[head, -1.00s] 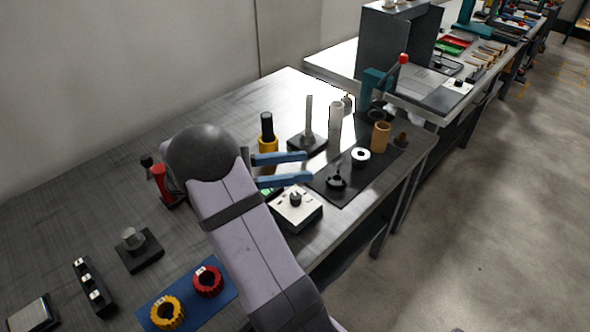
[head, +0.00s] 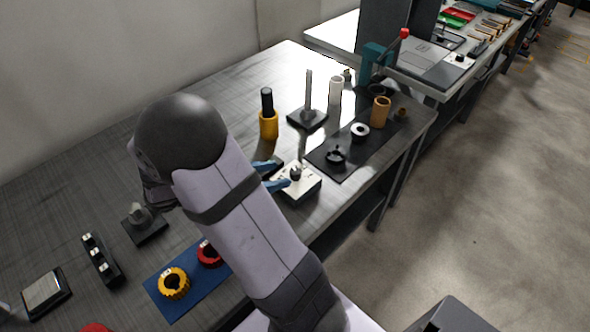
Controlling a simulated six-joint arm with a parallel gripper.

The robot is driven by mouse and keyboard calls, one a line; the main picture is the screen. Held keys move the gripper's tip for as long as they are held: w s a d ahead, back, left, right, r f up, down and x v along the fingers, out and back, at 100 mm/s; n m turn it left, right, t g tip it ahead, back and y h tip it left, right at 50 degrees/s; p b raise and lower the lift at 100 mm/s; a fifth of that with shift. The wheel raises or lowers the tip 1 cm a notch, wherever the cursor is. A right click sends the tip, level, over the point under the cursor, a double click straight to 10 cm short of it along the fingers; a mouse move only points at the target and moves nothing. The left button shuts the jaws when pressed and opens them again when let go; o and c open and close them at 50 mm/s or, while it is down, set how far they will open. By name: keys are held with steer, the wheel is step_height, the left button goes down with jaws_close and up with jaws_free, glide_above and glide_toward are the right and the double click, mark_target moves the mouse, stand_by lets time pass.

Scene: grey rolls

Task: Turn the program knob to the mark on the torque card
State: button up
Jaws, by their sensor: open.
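A pale box (head: 301,188) near the bench's front edge carries a small dark knob (head: 296,173) on top, which looks like the program knob. My gripper (head: 283,171) has two blue fingers, open and apart, pointing right. The fingertips are at the left side of the box, close to the knob. I cannot tell whether they reach around it. My arm hides the gripper's base and the bench behind it. I cannot make out a torque card or any mark on it.
A dark mat (head: 331,167) with round parts and a tan cylinder (head: 380,111) lies right of the box. A yellow holder (head: 268,125) and a post on a base (head: 307,118) stand behind. A blue mat (head: 190,282) holds yellow and red rings.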

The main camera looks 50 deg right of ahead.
mark_target(294, 171)
steer(key=shift+x, duration=3.7)
steer(key=shift+f, duration=0.1)
steer(key=c, duration=1.1)
steer(key=shift+o, duration=0.2)
steer(key=shift+p, duration=0.35)
